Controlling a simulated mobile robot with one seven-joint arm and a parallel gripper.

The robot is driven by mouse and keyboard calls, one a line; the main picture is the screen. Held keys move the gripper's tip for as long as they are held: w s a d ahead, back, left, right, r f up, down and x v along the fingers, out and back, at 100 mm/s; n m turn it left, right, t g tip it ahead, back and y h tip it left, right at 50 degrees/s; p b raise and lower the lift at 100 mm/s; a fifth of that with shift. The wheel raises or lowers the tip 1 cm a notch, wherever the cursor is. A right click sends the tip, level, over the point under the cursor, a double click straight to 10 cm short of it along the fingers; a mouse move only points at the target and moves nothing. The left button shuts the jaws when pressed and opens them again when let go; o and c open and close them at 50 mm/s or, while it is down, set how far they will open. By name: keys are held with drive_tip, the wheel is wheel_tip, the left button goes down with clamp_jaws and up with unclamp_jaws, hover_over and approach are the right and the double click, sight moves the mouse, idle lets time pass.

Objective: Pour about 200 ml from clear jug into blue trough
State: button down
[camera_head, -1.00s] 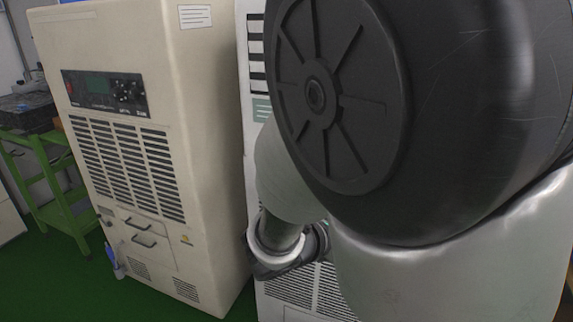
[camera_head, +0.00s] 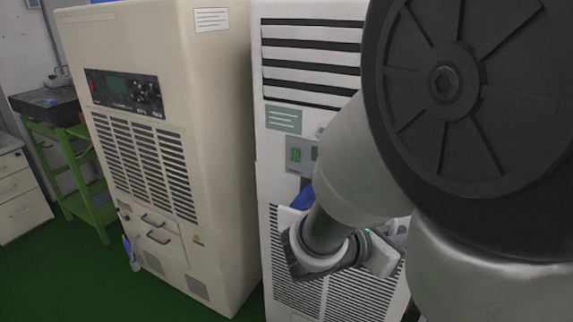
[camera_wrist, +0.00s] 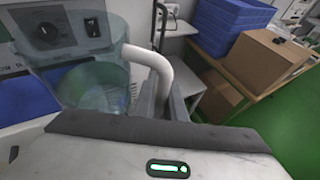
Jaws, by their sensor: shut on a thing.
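In the wrist view the clear jug (camera_wrist: 112,92) is at the left, see-through and faintly blue, with a pale curved handle (camera_wrist: 152,60). My gripper (camera_wrist: 168,105) is shut on this handle, its dark fingers seen end-on. The jug looks roughly upright; its liquid level cannot be read clearly. In the head view a blue patch (camera_head: 304,195) shows beside my arm, mostly hidden. My arm hides the jug there.
A beige cabinet (camera_head: 150,120) and a white louvred cabinet (camera_head: 275,150) stand ahead. A green cart (camera_head: 75,170) is at the left. The wrist view shows a cardboard box (camera_wrist: 265,62) and blue crates (camera_wrist: 222,22). Green floor (camera_head: 80,285) is clear at lower left.

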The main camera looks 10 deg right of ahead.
drive_tip(key=shift+r, duration=0.15)
drive_tip(key=shift+w+a+r+n+g+h+p, duration=0.2)
drive_tip(key=shift+w+r+n+g+p, duration=0.65)
drive_tip(key=shift+p, duration=0.3)
drive_tip(key=shift+w+a+r+n+g+h+p, duration=0.15)
drive_tip(key=shift+w+a+r+n+g+p, duration=0.1)
drive_tip(key=shift+w+r+n+g+p, duration=0.7)
drive_tip(key=shift+w+a+r+n+g+h+p, duration=0.2)
drive_tip(key=shift+w+r+n+g+p, duration=0.4)
drive_tip(key=shift+n+p, duration=0.65)
drive_tip(key=shift+w+a+n+g, duration=0.1)
drive_tip(key=shift+w+n+g, duration=0.3)
drive_tip(key=shift+w+n, duration=0.1)
drive_tip(key=shift+w+r+h+p, duration=0.2)
drive_tip(key=shift+h+p, duration=0.05)
drive_tip(key=shift+p, duration=0.1)
